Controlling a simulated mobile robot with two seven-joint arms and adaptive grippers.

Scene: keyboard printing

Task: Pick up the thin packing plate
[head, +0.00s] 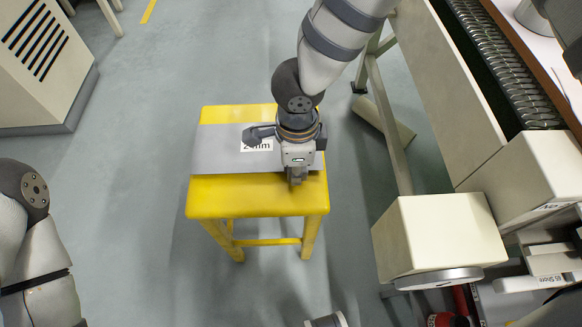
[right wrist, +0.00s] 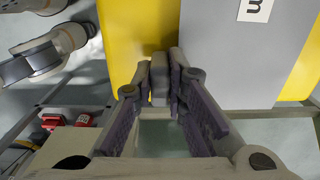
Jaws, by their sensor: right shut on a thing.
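The thin packing plate (head: 222,152) is a flat grey sheet with a white label, partly covered by my right gripper. It is at the top of the yellow stool (head: 235,198), with yellow showing in front of and behind it. My right gripper (head: 297,178) points down at the plate's front edge, near its right end.
A beige machine with a conveyor (head: 500,60) stands on the right, with a cream box (head: 440,235) at its near end. A vented cabinet (head: 40,65) stands at the upper left. The grey floor left of the stool is clear.

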